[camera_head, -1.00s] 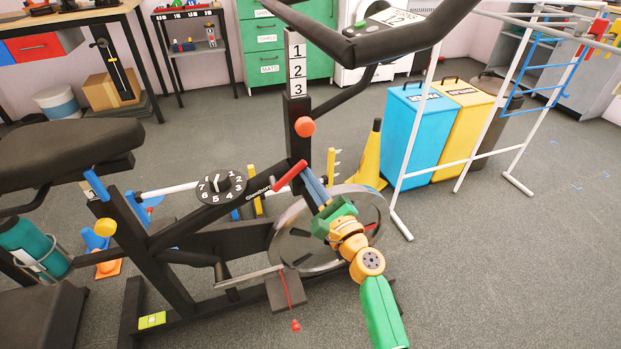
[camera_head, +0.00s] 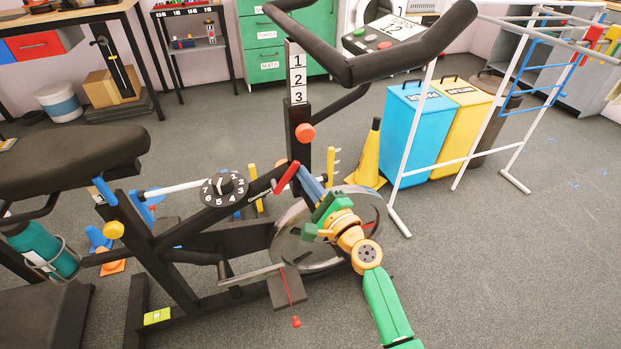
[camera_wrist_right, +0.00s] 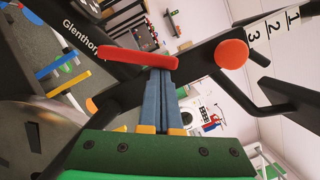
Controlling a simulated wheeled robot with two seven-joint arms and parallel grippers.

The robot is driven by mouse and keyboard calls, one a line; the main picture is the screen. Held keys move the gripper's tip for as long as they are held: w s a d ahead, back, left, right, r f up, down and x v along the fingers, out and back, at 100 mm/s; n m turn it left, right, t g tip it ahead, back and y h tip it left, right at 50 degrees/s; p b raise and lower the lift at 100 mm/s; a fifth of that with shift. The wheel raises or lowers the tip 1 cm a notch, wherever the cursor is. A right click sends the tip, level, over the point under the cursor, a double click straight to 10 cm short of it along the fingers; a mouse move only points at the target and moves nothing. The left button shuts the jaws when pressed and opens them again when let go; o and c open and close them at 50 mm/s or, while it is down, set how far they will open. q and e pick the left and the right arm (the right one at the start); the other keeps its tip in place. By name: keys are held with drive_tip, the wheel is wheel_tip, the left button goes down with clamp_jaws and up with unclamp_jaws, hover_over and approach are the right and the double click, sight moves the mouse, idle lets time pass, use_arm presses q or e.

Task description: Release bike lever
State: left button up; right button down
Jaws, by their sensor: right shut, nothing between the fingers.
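The exercise bike stands in the middle of the head view. Its red lever (camera_head: 287,177) sits on the black frame bar, tilted up to the right. My right gripper (camera_head: 303,169) has its blue fingers together and empty, with the tips at the lever. In the right wrist view the red lever (camera_wrist_right: 125,57) lies across the tips of the shut fingers (camera_wrist_right: 162,78). The fingertips seem to touch or nearly touch the lever from below; I cannot tell which. My left gripper is not in view.
An orange knob (camera_head: 305,133) is on the post above the lever. The handlebar (camera_head: 400,55) overhangs, the flywheel (camera_head: 300,255) is below, and the numbered dial (camera_head: 223,188) is left. A white rack (camera_head: 425,130) stands right. Open floor lies at lower right.

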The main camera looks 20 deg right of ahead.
sight(290, 172)
drive_tip(key=r+n+p, duration=0.1)
drive_tip(key=a+n+g+p, duration=0.1)
drive_tip(key=n+p, duration=0.1)
drive_tip(key=a+r+n+p, duration=0.1)
drive_tip(key=n, duration=0.1)
drive_tip(key=shift+a+r+p, duration=0.2)
drive_tip(key=shift+r+p, duration=0.1)
drive_tip(key=shift+p, duration=0.1)
drive_tip(key=shift+a+n+p, duration=0.35)
drive_tip(key=shift+n+p, duration=0.3)
drive_tip(key=shift+n, duration=0.05)
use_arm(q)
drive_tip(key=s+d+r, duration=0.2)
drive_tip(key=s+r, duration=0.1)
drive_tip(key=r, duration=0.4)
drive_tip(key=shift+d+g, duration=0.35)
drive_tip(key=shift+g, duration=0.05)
use_arm(e)
drive_tip(key=shift+a+g, duration=0.15)
drive_tip(key=shift+g, duration=0.15)
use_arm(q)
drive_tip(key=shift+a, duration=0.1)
use_arm(e)
drive_tip(key=shift+n, duration=0.3)
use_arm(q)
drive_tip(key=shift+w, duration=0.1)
